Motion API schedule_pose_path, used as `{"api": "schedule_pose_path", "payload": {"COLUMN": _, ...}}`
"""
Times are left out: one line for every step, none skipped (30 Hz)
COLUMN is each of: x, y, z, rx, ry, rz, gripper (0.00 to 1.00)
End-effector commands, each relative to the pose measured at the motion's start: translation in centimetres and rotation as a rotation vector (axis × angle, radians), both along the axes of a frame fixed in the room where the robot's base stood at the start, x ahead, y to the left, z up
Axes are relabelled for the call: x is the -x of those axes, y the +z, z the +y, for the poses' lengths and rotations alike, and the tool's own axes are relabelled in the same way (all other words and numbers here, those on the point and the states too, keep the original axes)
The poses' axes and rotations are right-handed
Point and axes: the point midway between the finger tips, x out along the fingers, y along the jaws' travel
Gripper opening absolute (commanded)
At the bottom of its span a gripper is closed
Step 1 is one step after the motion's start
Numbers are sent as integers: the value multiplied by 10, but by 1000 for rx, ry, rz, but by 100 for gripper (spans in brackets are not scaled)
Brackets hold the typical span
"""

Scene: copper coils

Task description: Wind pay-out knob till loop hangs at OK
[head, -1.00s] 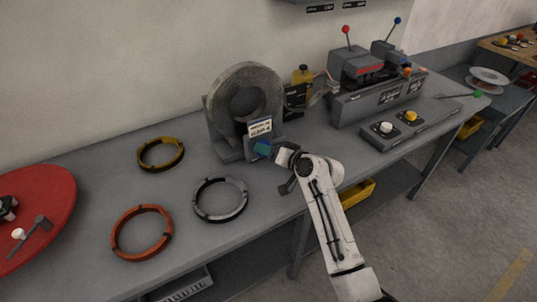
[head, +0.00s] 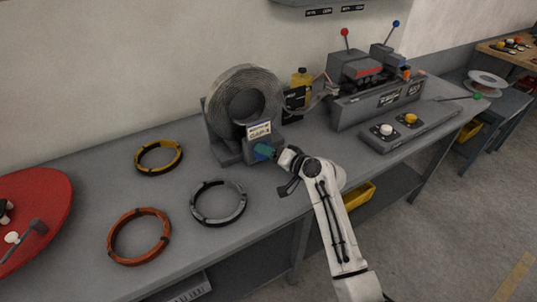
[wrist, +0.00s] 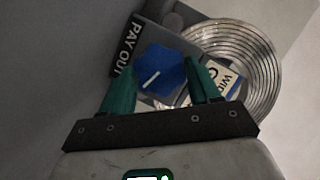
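The blue pay-out knob (wrist: 158,73) sits on a dark plate lettered PAY OUT and has a white pointer line. In the head view the knob (head: 262,151) is partly covered by my fingers. My gripper (wrist: 161,68) has one green finger on each side of the knob, with the tips at its edges; it appears closed on it. In the head view my gripper (head: 268,152) is at the front of the coil stand. The coil (head: 243,98) of wound strip stands upright behind the knob, and also shows in the wrist view (wrist: 262,75). I cannot make out a hanging loop or an OK mark.
A yellow ring (head: 158,170), a grey ring (head: 194,207) and an orange ring (head: 112,242) lie on the bench left of my arm. A red disc (head: 55,190) is at far left. A grey machine (head: 375,107) with levers and a button box (head: 375,141) stand right.

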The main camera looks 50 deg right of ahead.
Motion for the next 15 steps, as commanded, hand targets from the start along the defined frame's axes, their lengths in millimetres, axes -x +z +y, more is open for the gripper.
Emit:
{"api": "schedule_pose_path", "payload": {"x": 0, "y": 0, "z": 0, "rx": 0, "ry": 0, "rz": 0, "gripper": 67}}
{"api": "schedule_pose_path", "payload": {"x": 0, "y": 0, "z": 0, "rx": 0, "ry": 0, "rz": 0, "gripper": 70}}
{"api": "schedule_pose_path", "payload": {"x": 0, "y": 0, "z": 0, "rx": 0, "ry": 0, "rz": 0, "gripper": 74}}
{"api": "schedule_pose_path", "payload": {"x": 0, "y": 0, "z": 0, "rx": 0, "ry": 0, "rz": 0, "gripper": 77}}
{"api": "schedule_pose_path", "payload": {"x": 0, "y": 0, "z": 0, "rx": 0, "ry": 0, "rz": 0, "gripper": 79}}
{"api": "schedule_pose_path", "payload": {"x": 0, "y": 0, "z": 0, "rx": 0, "ry": 0, "rz": 0, "gripper": 83}}
{"api": "schedule_pose_path", "payload": {"x": 0, "y": 0, "z": 0, "rx": 0, "ry": 0, "rz": 0, "gripper": 84}}
{"api": "schedule_pose_path", "payload": {"x": 0, "y": 0, "z": 0, "rx": 1, "ry": 0, "rz": 0, "gripper": 84}}
{"api": "schedule_pose_path", "payload": {"x": 0, "y": 0, "z": 0, "rx": 1, "ry": 0, "rz": 0, "gripper": 84}}
{"api": "schedule_pose_path", "payload": {"x": 0, "y": 0, "z": 0, "rx": 1, "ry": 0, "rz": 0, "gripper": 84}}
{"api": "schedule_pose_path", "payload": {"x": 0, "y": 0, "z": 0, "rx": 1, "ry": 0, "rz": 0, "gripper": 84}}
{"api": "schedule_pose_path", "payload": {"x": 0, "y": 0, "z": 0, "rx": 1, "ry": 0, "rz": 0, "gripper": 84}}
{"api": "schedule_pose_path", "payload": {"x": 0, "y": 0, "z": 0, "rx": 1, "ry": 0, "rz": 0, "gripper": 84}}
{"api": "schedule_pose_path", "payload": {"x": 1, "y": 0, "z": 0, "rx": 1, "ry": 0, "rz": 0, "gripper": 84}}
{"api": "schedule_pose_path", "payload": {"x": 3, "y": 0, "z": 0, "rx": 1, "ry": 0, "rz": 0, "gripper": 84}}
